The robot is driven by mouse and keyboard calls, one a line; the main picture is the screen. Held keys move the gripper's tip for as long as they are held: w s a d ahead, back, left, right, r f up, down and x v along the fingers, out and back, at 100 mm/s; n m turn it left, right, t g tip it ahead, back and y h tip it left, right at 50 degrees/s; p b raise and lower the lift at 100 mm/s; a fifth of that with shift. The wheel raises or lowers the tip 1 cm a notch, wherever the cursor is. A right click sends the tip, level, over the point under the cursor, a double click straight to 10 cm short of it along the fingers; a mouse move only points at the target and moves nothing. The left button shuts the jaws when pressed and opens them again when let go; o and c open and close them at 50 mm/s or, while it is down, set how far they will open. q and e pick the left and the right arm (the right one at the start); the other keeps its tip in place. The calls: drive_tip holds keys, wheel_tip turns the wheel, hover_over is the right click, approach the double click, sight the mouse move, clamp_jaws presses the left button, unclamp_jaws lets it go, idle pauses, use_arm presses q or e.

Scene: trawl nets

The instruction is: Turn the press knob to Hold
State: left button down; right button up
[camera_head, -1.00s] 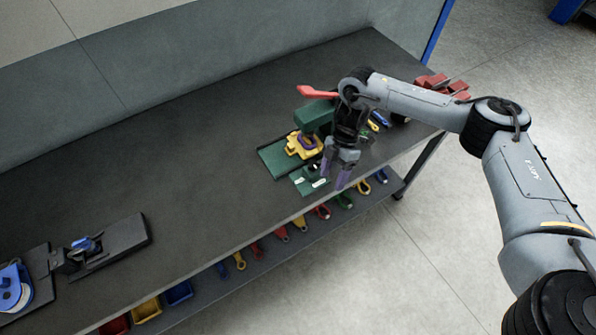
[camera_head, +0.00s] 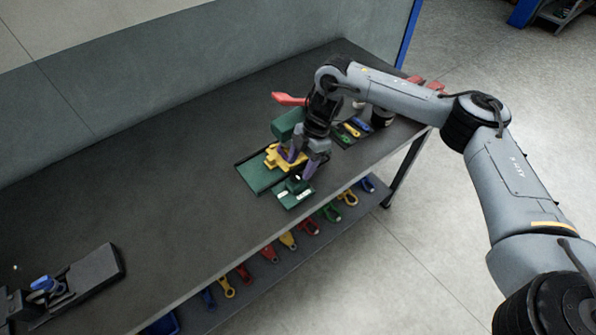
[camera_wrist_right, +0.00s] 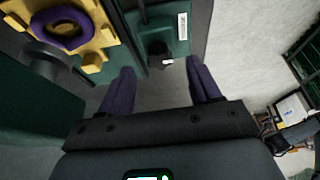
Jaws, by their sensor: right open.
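The green press (camera_head: 287,125) with a red lever (camera_head: 289,99) stands near the bench's right end. A small green panel (camera_head: 292,201) with white labels sits at its front. The dark press knob (camera_head: 294,184) on it is partly in shadow; it also shows in the right wrist view (camera_wrist_right: 158,48), with a small white mark at its edge. The label text is too small to read. My right gripper (camera_head: 299,163) is open, its purple fingers apart above and just behind the panel. In the wrist view the knob lies beyond and between the fingertips (camera_wrist_right: 163,78), with no contact visible.
A yellow part with a purple ring (camera_wrist_right: 67,28) sits on the press beside my right gripper. Several coloured tools lie on a dark mat (camera_head: 345,137) to the right. A black fixture (camera_head: 95,268) stands at the left. The bench middle (camera_head: 150,190) is clear.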

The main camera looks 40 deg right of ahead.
sight(296, 178)
drive_tip(key=shift+x, duration=1.45)
drive_tip(key=shift+c, duration=0.4)
drive_tip(key=c, duration=1)
